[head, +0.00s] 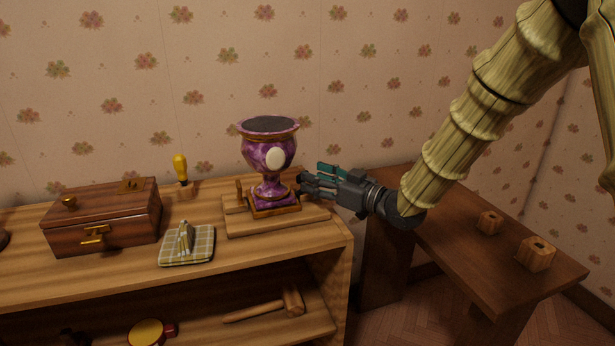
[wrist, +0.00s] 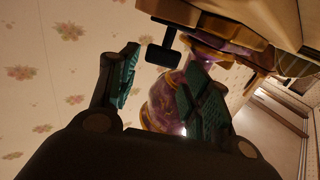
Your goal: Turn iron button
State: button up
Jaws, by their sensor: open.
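A dark T-shaped knob (wrist: 163,53), which looks like the iron button, sticks out near the wooden base in the wrist view. I cannot make it out in the head view, where my gripper may cover it. My gripper (head: 312,185) is at the right side of the purple urn (head: 270,152), beside its wooden base (head: 232,222). In the wrist view my gripper (wrist: 163,88) is open, with teal pads apart. The knob lies beyond the fingertips, roughly between them in the picture. I cannot tell whether anything touches. The urn also shows behind the right finger.
A wooden box (head: 105,225) with brass fittings, a yellow-handled tool (head: 181,168) and a plaid piece (head: 187,250) are left on the shelf top (head: 120,275). A mallet (head: 262,308) lies below. A lower side table (head: 480,260) with two wooden blocks stands right.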

jog(key=shift+x, duration=1.75)
jog(key=c, duration=0.7)
jog(key=shift+c, duration=0.2)
